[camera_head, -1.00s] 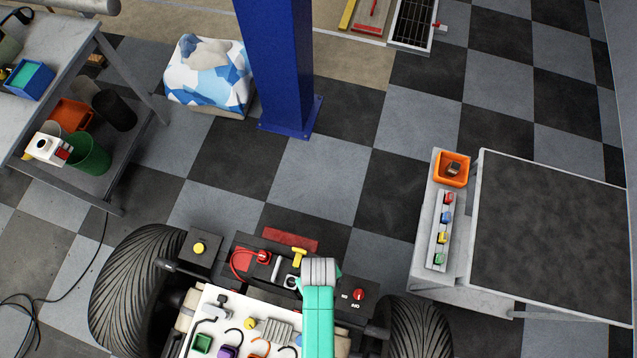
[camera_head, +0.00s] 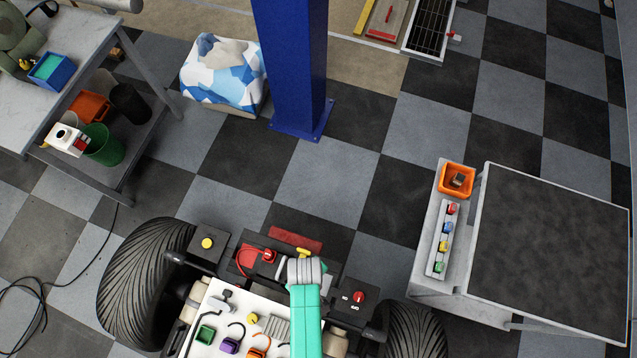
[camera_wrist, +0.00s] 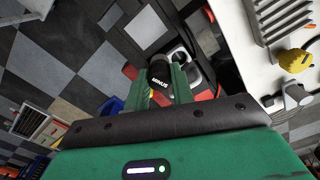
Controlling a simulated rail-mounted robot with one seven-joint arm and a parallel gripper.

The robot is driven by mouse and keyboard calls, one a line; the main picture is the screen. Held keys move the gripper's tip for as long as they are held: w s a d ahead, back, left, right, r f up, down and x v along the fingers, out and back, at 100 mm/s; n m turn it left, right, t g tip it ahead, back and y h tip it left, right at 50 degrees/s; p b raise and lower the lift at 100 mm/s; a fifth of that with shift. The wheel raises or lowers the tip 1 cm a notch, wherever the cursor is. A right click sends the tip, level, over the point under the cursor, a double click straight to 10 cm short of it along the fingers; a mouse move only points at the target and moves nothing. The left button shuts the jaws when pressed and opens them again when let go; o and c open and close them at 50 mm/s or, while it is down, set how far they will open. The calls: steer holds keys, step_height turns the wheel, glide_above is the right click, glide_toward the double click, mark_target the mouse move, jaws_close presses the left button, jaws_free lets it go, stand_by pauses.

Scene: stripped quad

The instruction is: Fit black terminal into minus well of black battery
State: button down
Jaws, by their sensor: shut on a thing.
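The black terminal (camera_wrist: 160,80), a dark cap marked MINUS in white, is clamped between the two green fingers of my gripper (camera_wrist: 163,88) in the wrist view. Just beyond it is a pale-rimmed round opening (camera_wrist: 180,56) on the black battery; I cannot tell whether the terminal touches it. In the head view my turquoise arm (camera_head: 305,310) reaches over the quad's front, and its grey end hides the terminal and part of the battery. A red terminal (camera_head: 268,256) with a red cable is just left of my arm.
A yellow T-handle (camera_head: 303,252) stands close behind my arm's end. A red knob (camera_head: 358,297) is to the right. A white tray (camera_head: 212,308) of coloured parts lies in front. Tyres (camera_head: 146,285) flank the quad; a dark-topped table (camera_head: 550,240) stands right.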

steer(key=shift+a+n, duration=0.9)
steer(key=a+n+p, duration=0.1)
steer(key=a+n, duration=0.2)
